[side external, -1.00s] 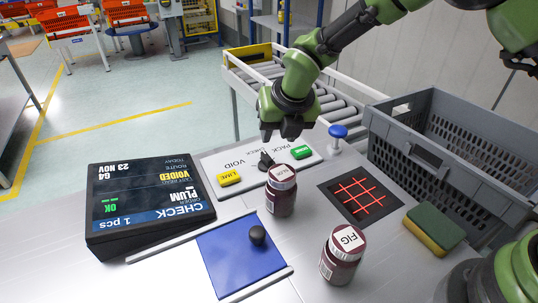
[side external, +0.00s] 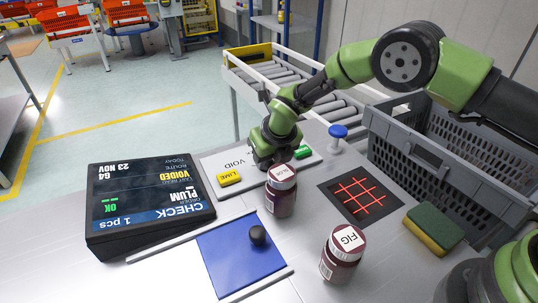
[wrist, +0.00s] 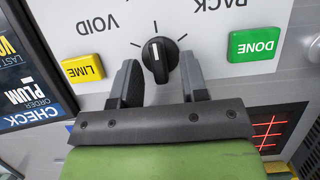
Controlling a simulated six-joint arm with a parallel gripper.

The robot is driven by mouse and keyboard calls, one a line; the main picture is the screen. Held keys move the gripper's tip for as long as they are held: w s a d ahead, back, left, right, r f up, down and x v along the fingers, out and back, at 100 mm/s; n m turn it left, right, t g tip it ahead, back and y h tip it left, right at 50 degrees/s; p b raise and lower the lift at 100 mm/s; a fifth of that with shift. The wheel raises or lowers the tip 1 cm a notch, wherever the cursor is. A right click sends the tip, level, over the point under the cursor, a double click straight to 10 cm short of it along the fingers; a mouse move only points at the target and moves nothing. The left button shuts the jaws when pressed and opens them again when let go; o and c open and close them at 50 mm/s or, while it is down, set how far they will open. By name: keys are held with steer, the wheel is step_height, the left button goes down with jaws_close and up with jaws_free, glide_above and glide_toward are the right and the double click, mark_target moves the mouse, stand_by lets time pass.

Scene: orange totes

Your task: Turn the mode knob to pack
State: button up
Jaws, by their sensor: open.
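The black mode knob (wrist: 160,60) sits on a white panel (wrist: 205,45) with tick marks around it. Its white pointer line points roughly up in the wrist view, between the printed VOID at left and the partly cut-off PACK at right. My gripper (wrist: 159,76) is open, with one finger on each side of the knob and a visible gap at each side. In the side external view my gripper (side external: 263,165) is down at the panel and hides the knob and part of the lettering.
A yellow LIME button (side external: 229,178) and green DONE button (side external: 302,152) flank the knob. A PLUM-labelled display (side external: 145,205) stands at left. A jar (side external: 281,198) stands close to my gripper, with a FIG jar (side external: 340,262) nearer. A grey crate (side external: 400,135) is at right.

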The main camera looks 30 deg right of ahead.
jaws_close()
stand_by(0.4)
steer(key=m, duration=0.1)
steer(key=m+h, duration=0.1)
steer(key=m, duration=0.1)
steer(key=shift+a+f+m, duration=0.1)
steer(key=shift+a+m, duration=0.15)
steer(key=shift+m, duration=0.15)
steer(key=m+h, duration=0.1)
steer(key=m, duration=0.1)
steer(key=m+g+h, duration=0.1)
steer(key=m, duration=0.1)
steer(key=shift+w+a+m, duration=0.1)
steer(key=shift+a+m, duration=0.05)
steer(key=shift+m, duration=0.15)
steer(key=shift+m+g, duration=0.3)
steer(key=shift+m, duration=0.1)
jaws_free()
